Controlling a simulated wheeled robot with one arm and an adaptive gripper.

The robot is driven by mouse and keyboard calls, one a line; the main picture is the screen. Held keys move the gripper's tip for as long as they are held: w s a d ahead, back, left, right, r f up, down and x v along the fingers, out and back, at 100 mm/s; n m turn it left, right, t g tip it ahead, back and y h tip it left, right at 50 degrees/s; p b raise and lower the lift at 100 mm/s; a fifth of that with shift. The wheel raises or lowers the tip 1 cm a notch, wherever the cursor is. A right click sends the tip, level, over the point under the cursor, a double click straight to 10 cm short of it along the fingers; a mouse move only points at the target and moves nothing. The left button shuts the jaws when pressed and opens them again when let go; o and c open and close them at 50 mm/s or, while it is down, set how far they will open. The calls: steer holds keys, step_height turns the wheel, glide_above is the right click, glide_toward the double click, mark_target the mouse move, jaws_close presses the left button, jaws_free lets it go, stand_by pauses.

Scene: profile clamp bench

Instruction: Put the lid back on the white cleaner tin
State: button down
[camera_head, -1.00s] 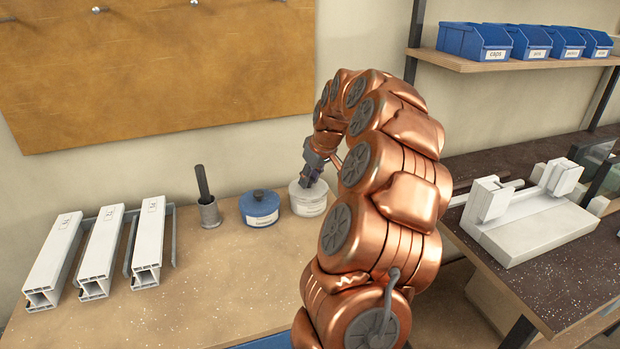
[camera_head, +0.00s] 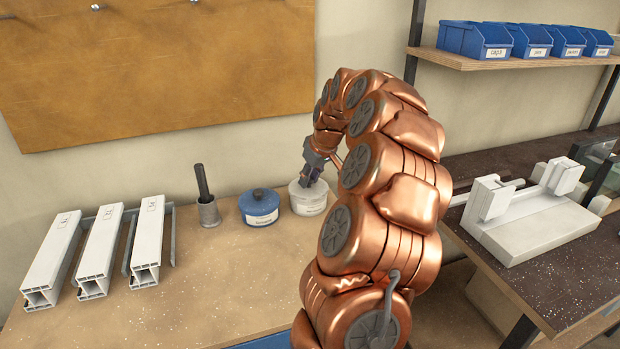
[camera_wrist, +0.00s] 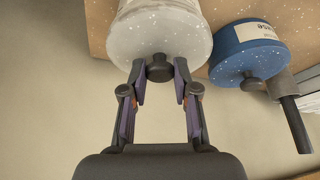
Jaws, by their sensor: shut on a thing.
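The white cleaner tin (camera_head: 309,205) stands upright on the bench beside the blue tin, with a label on its front. Its white lid (camera_head: 296,186) is on top of the tin; the lid (camera_wrist: 158,38) also shows in the wrist view with a dark knob (camera_wrist: 160,68) at its centre. My gripper (camera_head: 312,180) is above the tin and shut on the lid's knob. In the wrist view my gripper (camera_wrist: 160,80) has a finger on each side of the knob. The seam between lid and tin is too small to judge fully; I see no clear gap.
A blue tin (camera_head: 260,219) with a lid stands just left of the white tin. A grey cup with a dark rod (camera_head: 208,213) is further left, then several white profiles (camera_head: 101,250). A white clamp fixture (camera_head: 528,225) sits on the right bench. The front of the left bench is clear.

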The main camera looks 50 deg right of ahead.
stand_by(0.4)
steer(key=c, duration=0.8)
jaws_free()
steer(key=shift+o, duration=0.3)
steer(key=o, duration=0.4)
steer(key=shift+o, duration=0.2)
steer(key=shift+r, duration=0.1)
steer(key=shift+r+p, duration=0.7)
steer(key=shift+r, duration=2.7)
jaws_close()
